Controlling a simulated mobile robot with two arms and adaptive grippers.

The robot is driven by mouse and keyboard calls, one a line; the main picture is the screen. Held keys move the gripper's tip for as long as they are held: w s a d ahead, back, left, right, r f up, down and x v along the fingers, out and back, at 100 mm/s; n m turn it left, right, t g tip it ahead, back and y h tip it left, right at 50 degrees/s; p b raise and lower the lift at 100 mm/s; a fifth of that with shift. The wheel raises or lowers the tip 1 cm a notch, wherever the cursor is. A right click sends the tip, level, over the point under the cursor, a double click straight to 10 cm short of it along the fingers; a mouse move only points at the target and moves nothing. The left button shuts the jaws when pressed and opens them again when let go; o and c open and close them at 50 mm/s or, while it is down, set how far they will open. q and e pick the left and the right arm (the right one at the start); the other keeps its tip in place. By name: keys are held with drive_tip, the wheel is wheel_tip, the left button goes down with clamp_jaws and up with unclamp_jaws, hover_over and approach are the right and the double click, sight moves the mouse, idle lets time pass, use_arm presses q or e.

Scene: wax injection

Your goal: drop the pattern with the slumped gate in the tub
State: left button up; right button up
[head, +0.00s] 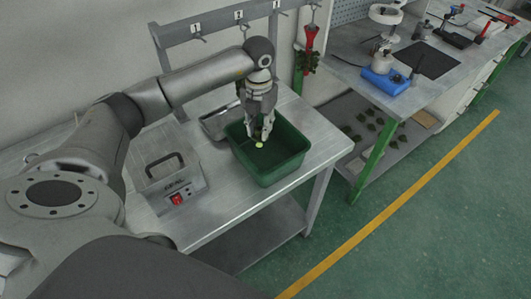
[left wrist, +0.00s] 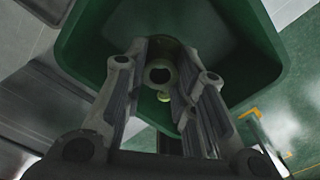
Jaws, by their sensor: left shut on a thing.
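My left gripper (head: 259,138) points down over the green tub (head: 280,172) on the metal bench. It is shut on a small yellow-green wax pattern (head: 259,144), held between the fingertips above the tub's inside. In the left wrist view the pattern (left wrist: 163,96) shows between the fingers as a round piece with a dark hole and a small pale tip. The tub (left wrist: 225,30) lies beyond it. The fingers hide most of the pattern, and I cannot make out its gate clearly. My right gripper is not in view.
A grey box with a handle and red switch (head: 176,187) stands left of the tub. A metal tray (head: 215,122) lies behind it. A hook rail (head: 200,30) runs along the back. A second bench with tools and a blue-based device (head: 386,80) stands to the right.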

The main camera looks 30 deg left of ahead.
use_arm(q)
drive_tip(key=o, duration=1)
drive_tip(key=shift+c, duration=0.2)
drive_tip(key=shift+r, duration=0.15)
wheel_tip(320, 180, up, 12)
drive_tip(key=shift+f, duration=0.2)
